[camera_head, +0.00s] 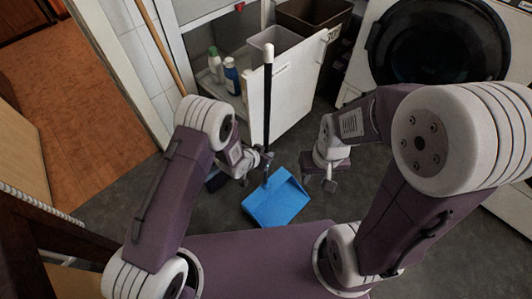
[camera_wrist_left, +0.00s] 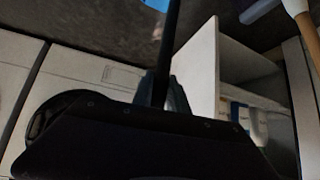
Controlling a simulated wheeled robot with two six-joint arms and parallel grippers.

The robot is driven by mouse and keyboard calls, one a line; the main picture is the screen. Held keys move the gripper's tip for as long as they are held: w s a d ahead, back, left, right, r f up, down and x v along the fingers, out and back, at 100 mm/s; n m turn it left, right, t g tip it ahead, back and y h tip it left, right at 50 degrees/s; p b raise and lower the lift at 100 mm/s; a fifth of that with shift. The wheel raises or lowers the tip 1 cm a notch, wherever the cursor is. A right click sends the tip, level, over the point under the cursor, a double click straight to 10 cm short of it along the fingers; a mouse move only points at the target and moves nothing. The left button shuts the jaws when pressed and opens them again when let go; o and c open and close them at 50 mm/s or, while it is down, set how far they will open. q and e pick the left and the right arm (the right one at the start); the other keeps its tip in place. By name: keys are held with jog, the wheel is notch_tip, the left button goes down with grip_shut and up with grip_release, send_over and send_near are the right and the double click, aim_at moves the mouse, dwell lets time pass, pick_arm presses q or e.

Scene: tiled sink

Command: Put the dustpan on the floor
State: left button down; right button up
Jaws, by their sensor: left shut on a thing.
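The dustpan is a blue pan (camera_head: 277,201) on a long black handle (camera_head: 267,108) with a white tip. It hangs upright in the middle of the head view; I cannot tell whether the pan touches the floor (camera_head: 215,230). My left gripper (camera_head: 262,162) is shut around the lower part of the handle, just above the pan. In the left wrist view the dark handle (camera_wrist_left: 168,45) runs up from between the fingers (camera_wrist_left: 164,95), with a bit of blue pan (camera_wrist_left: 158,4) at the top edge. My right gripper (camera_head: 318,184) is open and empty, right of the pan.
An open white cabinet door (camera_head: 294,95) stands behind the handle. A wooden stick (camera_head: 160,45) leans at the left, and a washing machine (camera_head: 438,42) stands at the right. Grey floor is clear around the pan.

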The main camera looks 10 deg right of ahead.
pick_arm(q)
jog(key=shift+f, duration=0.35)
dwell(0.4)
jog(key=c, duration=1.2)
grip_release()
jog(key=shift+c, duration=0.2)
jog(key=p+v, duration=0.4)
jog(key=v, duration=0.5)
